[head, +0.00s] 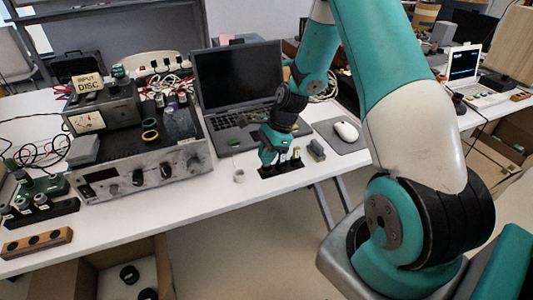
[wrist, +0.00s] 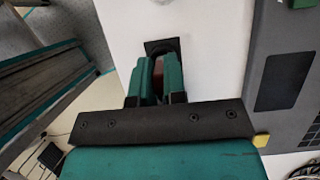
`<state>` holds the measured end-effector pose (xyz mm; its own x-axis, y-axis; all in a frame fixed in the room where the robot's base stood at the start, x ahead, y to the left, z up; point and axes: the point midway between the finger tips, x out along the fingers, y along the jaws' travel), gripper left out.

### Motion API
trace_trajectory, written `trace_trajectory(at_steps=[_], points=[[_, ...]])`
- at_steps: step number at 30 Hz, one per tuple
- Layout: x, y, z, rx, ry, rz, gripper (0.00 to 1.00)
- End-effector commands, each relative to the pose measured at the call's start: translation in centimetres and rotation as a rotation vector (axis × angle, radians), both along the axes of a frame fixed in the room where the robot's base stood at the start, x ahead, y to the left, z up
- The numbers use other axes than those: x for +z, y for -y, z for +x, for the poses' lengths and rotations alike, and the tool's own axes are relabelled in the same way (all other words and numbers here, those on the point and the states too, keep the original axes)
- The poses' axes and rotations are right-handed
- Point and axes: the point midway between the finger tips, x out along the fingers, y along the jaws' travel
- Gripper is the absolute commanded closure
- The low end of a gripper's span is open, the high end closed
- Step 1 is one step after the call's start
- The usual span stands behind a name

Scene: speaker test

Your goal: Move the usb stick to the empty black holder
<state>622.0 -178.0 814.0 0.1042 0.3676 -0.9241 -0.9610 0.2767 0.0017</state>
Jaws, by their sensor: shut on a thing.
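My gripper (head: 267,158) points down over the left end of a black holder (head: 284,170) near the table's front edge. A few small upright pieces (head: 296,156) stand in this holder, right of my gripper. In the wrist view the fingers (wrist: 157,82) are shut on a reddish-brown thing (wrist: 158,68), mostly hidden between them. I cannot tell for certain that it is the usb stick. Part of a black holder (wrist: 161,45) shows just beyond the fingertips. I cannot tell whether the held thing touches it. Another black holder (head: 43,217) with several pieces stands at the far left.
A laptop (head: 238,92) is behind my gripper, and a measuring device (head: 140,172) stands left. A wooden block with holes (head: 38,243) lies front left.

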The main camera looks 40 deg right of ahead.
Motion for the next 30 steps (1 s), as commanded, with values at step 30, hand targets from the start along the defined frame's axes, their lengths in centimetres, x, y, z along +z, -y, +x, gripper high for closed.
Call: trace_trajectory(at_steps=[30], points=[[-1.2,0.0,0.0,0.0,0.0,0.0,0.86]])
